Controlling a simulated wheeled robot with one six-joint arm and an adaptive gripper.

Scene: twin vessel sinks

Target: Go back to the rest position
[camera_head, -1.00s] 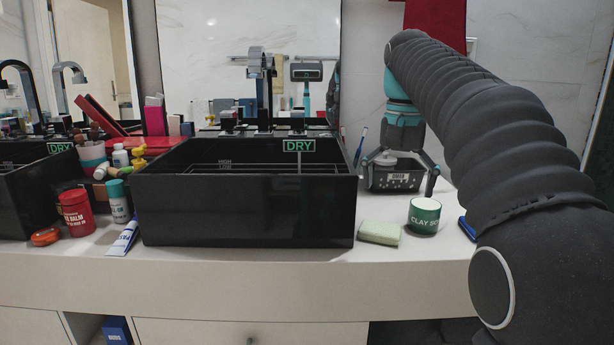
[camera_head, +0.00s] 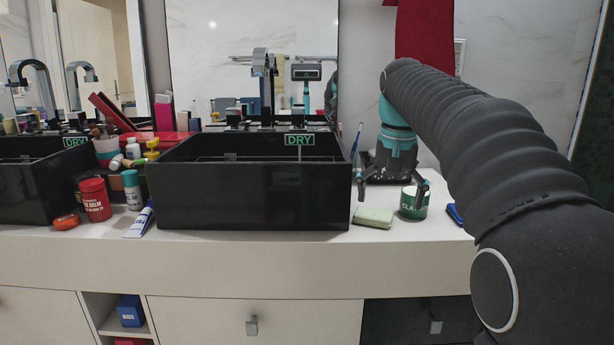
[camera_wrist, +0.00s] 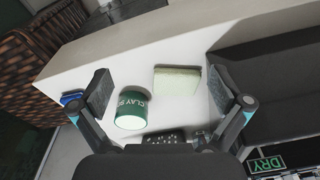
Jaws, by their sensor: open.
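My gripper (camera_head: 391,188) is open, with its fingers pointing down over the counter to the right of the right sink. In the wrist view my gripper (camera_wrist: 165,100) shows two spread fingers with nothing between their tips. The green-and-white clay tub (camera_head: 413,203) stands just in front of the gripper in the head view, and in the wrist view the tub (camera_wrist: 132,108) lies between the fingers' lines, nearer the left one. A pale green bar (camera_head: 373,217) lies beside the tub; it also shows in the wrist view (camera_wrist: 177,80). The dark caddy behind the gripper is mostly hidden.
The black right sink (camera_head: 250,195) with a "DRY" label stands left of the gripper. A blue item (camera_head: 455,214) lies to the right. A red jar (camera_head: 95,200), a teal-capped bottle (camera_head: 132,190) and a tube (camera_head: 140,221) stand or lie between the sinks. The counter's front strip is clear.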

